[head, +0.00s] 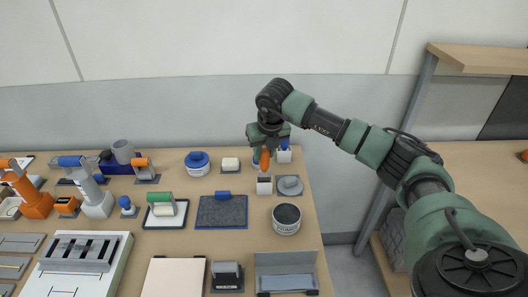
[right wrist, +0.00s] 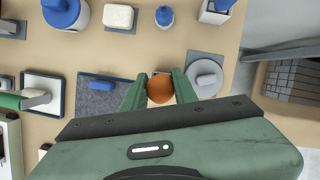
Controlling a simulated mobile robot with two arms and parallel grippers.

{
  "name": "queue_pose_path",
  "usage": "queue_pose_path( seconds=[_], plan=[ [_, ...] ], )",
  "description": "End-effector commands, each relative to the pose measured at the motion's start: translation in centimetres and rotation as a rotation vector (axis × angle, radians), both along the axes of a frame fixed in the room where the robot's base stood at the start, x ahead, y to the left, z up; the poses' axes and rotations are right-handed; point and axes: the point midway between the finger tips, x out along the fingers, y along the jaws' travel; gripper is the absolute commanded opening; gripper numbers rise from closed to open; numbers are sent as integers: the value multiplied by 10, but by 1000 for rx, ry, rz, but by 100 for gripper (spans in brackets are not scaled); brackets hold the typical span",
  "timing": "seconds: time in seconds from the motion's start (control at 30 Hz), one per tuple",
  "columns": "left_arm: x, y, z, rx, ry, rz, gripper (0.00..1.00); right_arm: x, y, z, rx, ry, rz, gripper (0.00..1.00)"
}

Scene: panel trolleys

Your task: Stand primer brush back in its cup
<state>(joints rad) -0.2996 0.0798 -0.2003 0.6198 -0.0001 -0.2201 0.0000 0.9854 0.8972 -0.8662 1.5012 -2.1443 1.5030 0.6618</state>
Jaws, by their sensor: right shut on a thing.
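My right gripper (head: 265,148) is shut on the orange handle of the primer brush (head: 264,160), which hangs roughly upright. In the right wrist view the handle's round orange end (right wrist: 160,89) shows between the two green fingers (right wrist: 160,84). A small white square cup (head: 264,188) with a dark top stands just below the brush in the head view. I cannot tell whether the brush's lower end is inside it or above it. Another white cup (head: 284,156) behind to the right holds something blue; it also shows in the right wrist view (right wrist: 215,14). My left gripper is not in view.
A labelled round tin (head: 286,219) and a grey disc on a square plate (head: 290,185) stand near the cup. A dark blue-edged pad (head: 222,212) lies to the left. A blue-lidded jar (head: 197,162) and a white block (head: 230,164) are behind. The table's right edge is close.

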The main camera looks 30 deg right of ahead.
Motion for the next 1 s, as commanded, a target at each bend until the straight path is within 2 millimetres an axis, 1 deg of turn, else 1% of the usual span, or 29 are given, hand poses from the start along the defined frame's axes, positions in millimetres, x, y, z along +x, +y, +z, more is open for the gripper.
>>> queue_pose_path(
  seconds=[1.0],
  plan=[
    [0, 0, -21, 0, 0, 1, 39, 0, 0, -27, 0, 0, 0, 0]
  ],
)
